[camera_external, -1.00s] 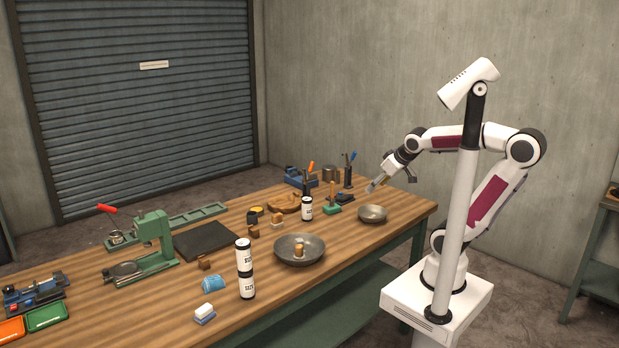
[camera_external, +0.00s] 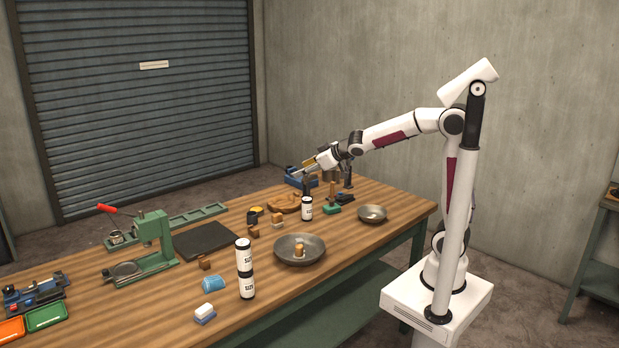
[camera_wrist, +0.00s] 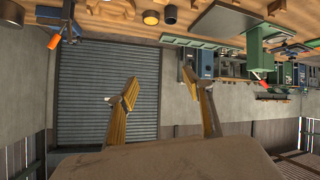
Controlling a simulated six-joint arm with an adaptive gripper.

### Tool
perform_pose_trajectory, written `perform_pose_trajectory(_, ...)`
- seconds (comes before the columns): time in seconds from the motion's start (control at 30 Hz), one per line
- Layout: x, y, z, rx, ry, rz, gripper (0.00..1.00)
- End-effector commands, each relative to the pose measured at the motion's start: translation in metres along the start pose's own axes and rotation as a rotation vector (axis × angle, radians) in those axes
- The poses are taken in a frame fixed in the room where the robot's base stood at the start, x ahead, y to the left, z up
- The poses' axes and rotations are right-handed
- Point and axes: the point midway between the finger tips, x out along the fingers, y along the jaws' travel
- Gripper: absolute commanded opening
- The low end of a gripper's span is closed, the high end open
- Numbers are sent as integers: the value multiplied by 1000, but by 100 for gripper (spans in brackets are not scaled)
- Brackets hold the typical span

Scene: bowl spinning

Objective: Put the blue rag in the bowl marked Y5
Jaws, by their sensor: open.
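The blue rag (camera_external: 214,284) is a light blue lump on the wooden table, left of two stacked dark-and-white cans. A large dark grey bowl (camera_external: 285,259) stands right of the cans with a small brown-and-white object in it. A smaller grey bowl (camera_external: 364,217) near the right end holds a small pale spot. I cannot read a Y5 mark on either bowl. My gripper (camera_external: 306,168) is raised over the far side of the table, away from the rag and bowls. In the wrist view my gripper (camera_wrist: 161,84) is open and empty, its yellow fingers wide apart.
The stacked cans (camera_external: 245,269) stand between rag and large bowl. A single can (camera_external: 307,209) and upright tools stand below my gripper. A green press (camera_external: 152,245) and dark mat (camera_external: 206,240) are on the left. A white-topped blue block (camera_external: 205,313) lies near the front edge.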

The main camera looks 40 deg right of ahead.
Motion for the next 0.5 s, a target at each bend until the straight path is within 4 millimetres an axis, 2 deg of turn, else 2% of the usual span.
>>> perform_pose_trajectory(0.03, 12, -11, -6, -15, 15, -23, 51)
perform_pose_trajectory(0.2, 44, -50, -26, -61, 78, -105, 51)
perform_pose_trajectory(0.5, 93, -133, -47, -134, 171, -280, 51)
